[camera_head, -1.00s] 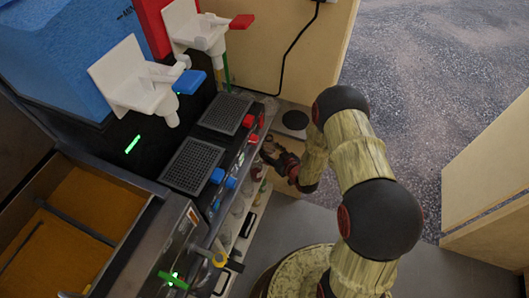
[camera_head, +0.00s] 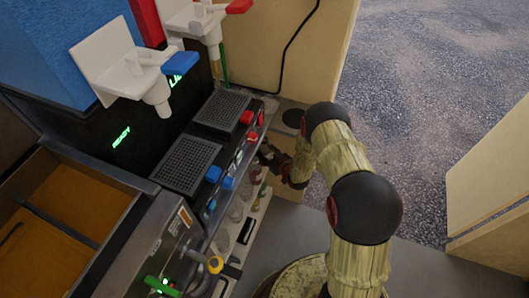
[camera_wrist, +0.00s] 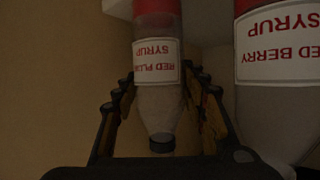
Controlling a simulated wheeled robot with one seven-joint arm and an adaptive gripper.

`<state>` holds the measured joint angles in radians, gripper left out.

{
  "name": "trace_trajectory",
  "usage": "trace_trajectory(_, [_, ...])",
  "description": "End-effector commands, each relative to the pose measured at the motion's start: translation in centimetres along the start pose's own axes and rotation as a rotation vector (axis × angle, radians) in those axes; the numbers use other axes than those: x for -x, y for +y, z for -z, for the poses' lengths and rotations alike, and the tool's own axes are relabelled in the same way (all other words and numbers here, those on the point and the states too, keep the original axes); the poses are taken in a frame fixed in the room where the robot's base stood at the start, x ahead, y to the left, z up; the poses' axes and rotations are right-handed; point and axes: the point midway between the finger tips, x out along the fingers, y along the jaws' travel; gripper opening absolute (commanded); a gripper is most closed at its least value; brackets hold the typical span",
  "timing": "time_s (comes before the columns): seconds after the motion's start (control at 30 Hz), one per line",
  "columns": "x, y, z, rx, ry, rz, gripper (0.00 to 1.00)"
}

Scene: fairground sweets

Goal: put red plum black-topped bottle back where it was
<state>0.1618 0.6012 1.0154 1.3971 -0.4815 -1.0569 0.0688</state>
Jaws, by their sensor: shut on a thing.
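The red plum bottle (camera_wrist: 158,103) is in the wrist view, with a white "RED PLUM SYRUP" label, a clear lower part and a black top (camera_wrist: 161,142). The label reads upside down and the black top points to the picture's bottom. My gripper (camera_wrist: 160,82) is shut on it, with one finger on each side. In the head view my gripper (camera_head: 268,155) is at the right front end of the dark machine, beside the narrow shelf; the bottle cannot be made out there.
A larger red berry bottle (camera_wrist: 281,60) stands close to the right in the wrist view. A narrow pale shelf (camera_head: 254,226) with several small bottles runs along the front of the dark drink machine (camera_head: 205,205). A wooden panel (camera_head: 285,50) rises behind.

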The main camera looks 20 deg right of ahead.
Motion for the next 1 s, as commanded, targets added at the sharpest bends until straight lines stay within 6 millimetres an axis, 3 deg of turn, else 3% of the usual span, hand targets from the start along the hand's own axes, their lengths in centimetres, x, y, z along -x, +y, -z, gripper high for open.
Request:
trace_trajectory(0.33, [-0.1, 0.1, 0.0, 0.001, 0.003, -0.001, 0.13])
trace_trajectory(0.37, [-0.1, 0.1, -0.1, 0.001, 0.003, 0.000, 0.43])
trace_trajectory(0.5, [-0.1, 0.0, -0.1, 0.001, 0.002, -0.001, 0.50])
trace_trajectory(0.87, [0.1, 0.0, 0.3, 0.001, 0.003, -0.001, 0.50])
trace_trajectory(1.0, [2.0, 0.1, 0.4, 0.000, 0.001, -0.001, 0.50])
